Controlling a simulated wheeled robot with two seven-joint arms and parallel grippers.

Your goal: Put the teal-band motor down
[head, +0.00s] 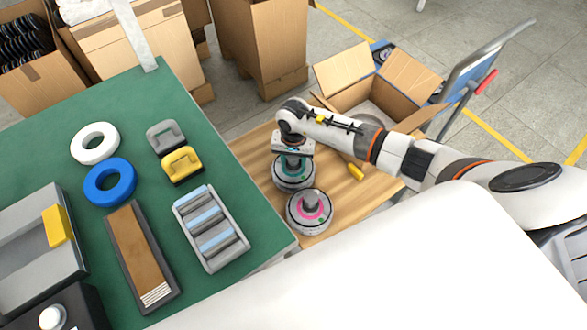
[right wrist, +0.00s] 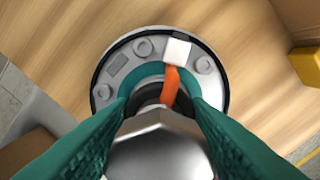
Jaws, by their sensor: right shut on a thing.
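The teal-band motor (head: 294,174) is a round grey hub with a teal ring, at the far part of the wooden table in the head view. My right gripper (head: 292,158) points down from above and is shut on its central shaft. In the right wrist view the teal fingers grip the shaft, and the motor (right wrist: 208,84) shows below with an orange lead and a white connector. The motor looks upright and on or just above the wood; I cannot tell if it touches. A pink-band motor (head: 309,211) stands just in front of it. My left gripper is not in view.
The wooden table (head: 255,148) has a yellow object (head: 356,172) right of the motor and an open cardboard box (head: 385,85) beyond. A green table (head: 75,125) at left carries rings, clamps and trays. Bare wood lies left of the motor.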

